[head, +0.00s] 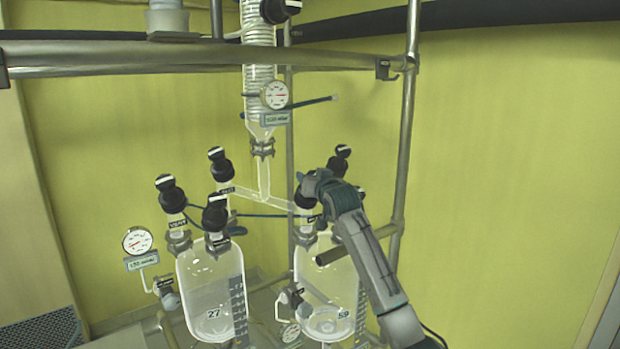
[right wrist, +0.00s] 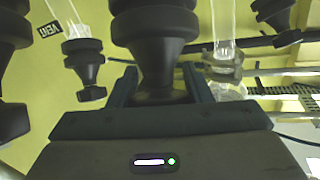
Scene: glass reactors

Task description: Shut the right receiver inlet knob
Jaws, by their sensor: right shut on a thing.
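My right gripper (head: 318,184) reaches in from the right, over the neck of the right glass receiver (head: 342,275), which is labelled 59. In the right wrist view, its two fingers (right wrist: 160,88) are shut on a black knob (right wrist: 153,40), one on each side of its narrower part. The gripper hides most of this knob in the head view. It sits where the right branch of the glass inlet tube (head: 275,200) ends, so it appears to be the right receiver inlet knob. Its turned position cannot be told. My left gripper is not in view.
A black knob with a white mark (head: 340,157) stands just behind my gripper. The left receiver (head: 212,290) carries several similar knobs. A coiled condenser (head: 260,75) hangs above. A metal post (head: 405,150) stands close to my right arm. Free room lies further right.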

